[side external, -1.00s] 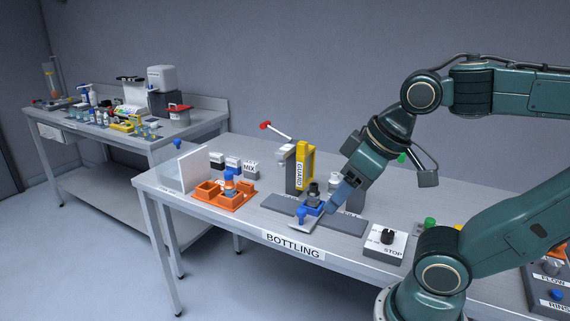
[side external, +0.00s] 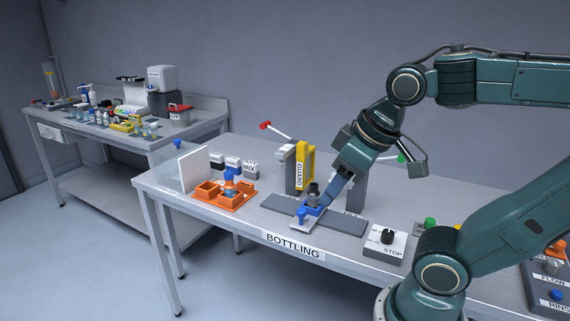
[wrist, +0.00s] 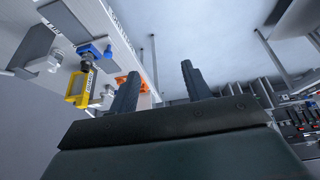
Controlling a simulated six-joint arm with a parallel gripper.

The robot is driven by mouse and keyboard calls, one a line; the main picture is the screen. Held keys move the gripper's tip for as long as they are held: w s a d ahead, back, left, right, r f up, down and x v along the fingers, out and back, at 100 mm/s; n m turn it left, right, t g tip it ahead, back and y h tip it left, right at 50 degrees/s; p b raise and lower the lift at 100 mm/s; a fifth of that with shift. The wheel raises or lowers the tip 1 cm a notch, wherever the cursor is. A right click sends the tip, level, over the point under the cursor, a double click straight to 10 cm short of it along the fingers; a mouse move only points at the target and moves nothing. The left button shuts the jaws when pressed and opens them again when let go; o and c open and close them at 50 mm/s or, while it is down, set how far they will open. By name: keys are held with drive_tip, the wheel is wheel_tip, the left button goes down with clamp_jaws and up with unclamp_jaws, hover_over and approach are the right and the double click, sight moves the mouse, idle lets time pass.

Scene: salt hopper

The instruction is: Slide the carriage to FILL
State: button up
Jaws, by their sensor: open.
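The blue carriage (side external: 316,210) sits on a long grey track (side external: 345,222) near the bench's front edge. A dark, bottle-like piece (side external: 313,190) stands on it, and a blue knob (side external: 302,213) shows at its front. The carriage also shows in the wrist view (wrist: 97,48), at upper left. My gripper (side external: 329,200) is open, tilted down just right of the carriage; I cannot tell whether it touches. In the wrist view the two fingers of my gripper (wrist: 160,85) are spread with nothing between them. The track's label at the right is partly hidden.
A yellow GUARD post (side external: 304,168) and a lever with a red end (side external: 278,131) stand behind the track. An orange tray (side external: 238,202) is at left. A STOP box (side external: 386,240) is at right.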

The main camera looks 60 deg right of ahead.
drive_tip(key=w+d+g, duration=0.1)
drive_tip(key=w+d, duration=0.2)
drive_tip(key=w, duration=0.2)
drive_tip(key=g, duration=0.4)
hover_over(301, 210)
wheel_tip(301, 210, down, 8)
drive_tip(key=shift+r, duration=0.25)
drive_tip(key=shift+d+f, duration=0.1)
drive_tip(key=shift+f, duration=0.05)
wheel_tip(301, 210, down, 14)
drive_tip(key=shift+r, duration=0.25)
clamp_jaws()
